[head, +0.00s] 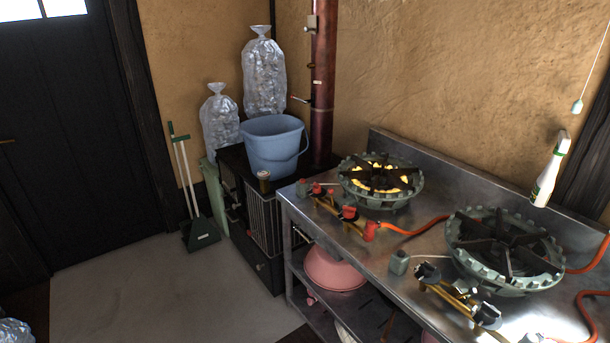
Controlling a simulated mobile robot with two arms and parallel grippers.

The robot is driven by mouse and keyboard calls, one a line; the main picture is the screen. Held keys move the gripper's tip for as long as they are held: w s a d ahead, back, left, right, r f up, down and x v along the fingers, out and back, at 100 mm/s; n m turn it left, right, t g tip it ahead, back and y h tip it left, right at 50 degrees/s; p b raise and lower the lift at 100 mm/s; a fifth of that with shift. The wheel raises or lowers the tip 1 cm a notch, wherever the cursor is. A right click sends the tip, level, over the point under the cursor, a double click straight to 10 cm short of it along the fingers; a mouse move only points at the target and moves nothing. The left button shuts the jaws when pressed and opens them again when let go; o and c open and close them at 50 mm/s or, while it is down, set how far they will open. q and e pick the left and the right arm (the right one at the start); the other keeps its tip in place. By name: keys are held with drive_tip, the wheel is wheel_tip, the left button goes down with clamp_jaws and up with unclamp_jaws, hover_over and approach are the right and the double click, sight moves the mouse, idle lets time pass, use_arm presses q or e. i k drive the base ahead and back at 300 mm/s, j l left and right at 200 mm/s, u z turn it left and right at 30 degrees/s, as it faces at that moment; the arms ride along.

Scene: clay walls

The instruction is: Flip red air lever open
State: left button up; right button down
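A metal counter (375,268) carries two green ring burners. The left burner (381,181) shows yellow flames under its dark grate. On the brass valve pipe at its front are several small red parts, including a red knob (349,213) and a red piece (370,231) by the orange hose. A smaller red part (316,188) sits toward the pipe's left end. I cannot tell which is the air lever, or its position. The right burner (504,250) shows no flame, and its valve knobs (428,272) are black. Neither gripper is in view.
A blue bucket (272,143) stands on a dark cabinet beside a reddish-brown pipe (323,80). An orange hose (412,230) crosses the counter.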

sight(330, 191)
drive_tip(key=i+j, duration=0.5)
drive_tip(key=i+j+z, duration=0.15)
drive_tip(key=i+j, duration=0.35)
drive_tip(key=j, duration=0.15)
drive_tip(key=i+j, duration=0.5)
drive_tip(key=j, duration=0.15)
drive_tip(key=z, duration=0.05)
